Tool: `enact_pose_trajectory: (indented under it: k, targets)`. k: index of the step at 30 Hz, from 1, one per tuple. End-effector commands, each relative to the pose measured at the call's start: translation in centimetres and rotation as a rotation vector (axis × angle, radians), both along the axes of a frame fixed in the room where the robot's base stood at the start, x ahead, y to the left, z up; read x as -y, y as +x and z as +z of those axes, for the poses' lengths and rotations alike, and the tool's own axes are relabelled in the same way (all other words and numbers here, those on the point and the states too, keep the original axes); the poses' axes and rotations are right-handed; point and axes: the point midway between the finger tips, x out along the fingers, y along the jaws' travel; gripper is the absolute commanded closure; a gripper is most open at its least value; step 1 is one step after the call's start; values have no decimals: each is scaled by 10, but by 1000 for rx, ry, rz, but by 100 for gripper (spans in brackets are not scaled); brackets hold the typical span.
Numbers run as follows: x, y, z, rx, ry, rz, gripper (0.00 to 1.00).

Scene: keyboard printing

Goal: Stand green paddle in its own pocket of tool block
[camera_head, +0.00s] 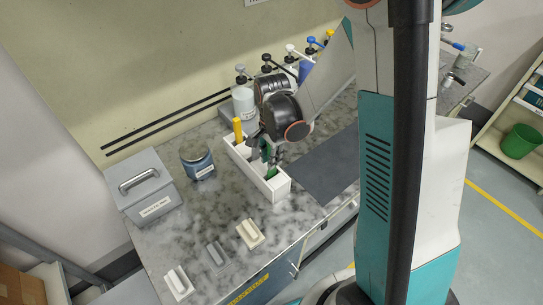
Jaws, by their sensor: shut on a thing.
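The white tool block (280,186) stands on the grey marbled counter, long and narrow with an open top. A yellow handled tool (238,130) stands upright at its far left end. My gripper (269,163) is over the near half of the block, pointing down. It is shut on the green paddle (271,173), whose green shows just below and between the fingers at the block's top. The fingers hide much of the paddle and the pockets under it. I cannot tell how deep the paddle sits in a pocket.
A grey box with a handle (145,188) and a round jar on a blue base (197,158) stand left. Several small handled blocks (250,233) lie along the front. Pump bottles (243,97) stand behind my arm. A dark mat (330,167) lies right of the block.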

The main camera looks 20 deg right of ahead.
Motion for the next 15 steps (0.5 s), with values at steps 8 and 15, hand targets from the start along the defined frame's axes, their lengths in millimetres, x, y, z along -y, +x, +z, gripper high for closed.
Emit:
enact_pose_trajectory:
  k: [8, 15]
  targets:
    - [0, 0, -12, 0, 0, 0, 100]
    - [0, 0, -20, 0, 0, 0, 100]
